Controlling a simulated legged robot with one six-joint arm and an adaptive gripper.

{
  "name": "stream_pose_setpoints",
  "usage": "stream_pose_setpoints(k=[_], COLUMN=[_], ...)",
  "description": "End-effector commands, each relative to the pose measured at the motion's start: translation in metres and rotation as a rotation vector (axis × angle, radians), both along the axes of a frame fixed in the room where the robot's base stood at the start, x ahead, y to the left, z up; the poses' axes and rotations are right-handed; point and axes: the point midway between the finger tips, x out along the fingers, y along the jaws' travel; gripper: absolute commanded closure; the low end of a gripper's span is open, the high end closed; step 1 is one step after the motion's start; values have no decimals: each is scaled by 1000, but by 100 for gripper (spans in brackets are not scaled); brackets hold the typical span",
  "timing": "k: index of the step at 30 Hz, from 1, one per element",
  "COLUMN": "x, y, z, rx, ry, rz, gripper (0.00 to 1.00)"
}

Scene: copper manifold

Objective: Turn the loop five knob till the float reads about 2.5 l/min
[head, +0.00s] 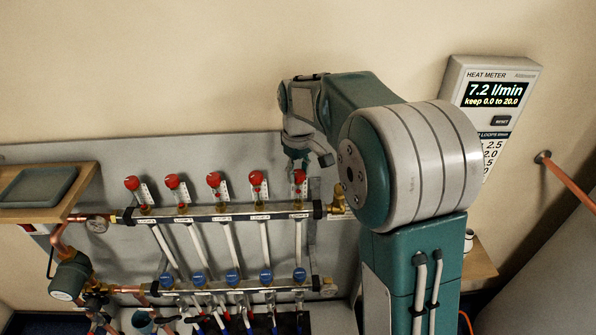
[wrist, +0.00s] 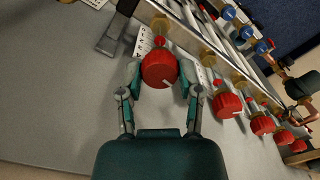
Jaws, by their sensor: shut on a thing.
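My gripper (wrist: 160,72) is shut on a red knob (wrist: 158,70) with a white pointer mark, one finger on each side in the wrist view. In the head view this is the rightmost red knob (head: 300,176) on the upper manifold bar (head: 235,212), and my gripper (head: 300,165) reaches it from above. A white scale strip beside the held knob shows in part; its float reading is too small to tell. The heat meter (head: 494,95) at the right shows 7.2 l/min and "keep 0.0 to 20.0", with a loops list below that my arm partly covers.
Several other red knobs (head: 213,179) stand in a row to the left, close to the held one. Blue caps (head: 233,276) line the lower bar. A wooden shelf with a grey tray (head: 38,187) is at the left. A copper pipe (head: 570,180) crosses at the right.

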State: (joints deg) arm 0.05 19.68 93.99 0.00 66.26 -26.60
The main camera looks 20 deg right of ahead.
Motion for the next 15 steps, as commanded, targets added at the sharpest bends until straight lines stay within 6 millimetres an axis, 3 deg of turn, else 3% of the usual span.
stream_pose_setpoints(k=[5,6,8,15], x=[-1,-1,-1,-1], y=[0,0,0,0], z=[-3,-3,-3,-1], rx=[1,1,1,0], ry=[7,7,7,4], rz=[0,0,-1,-1], gripper=[100,45,19,19])
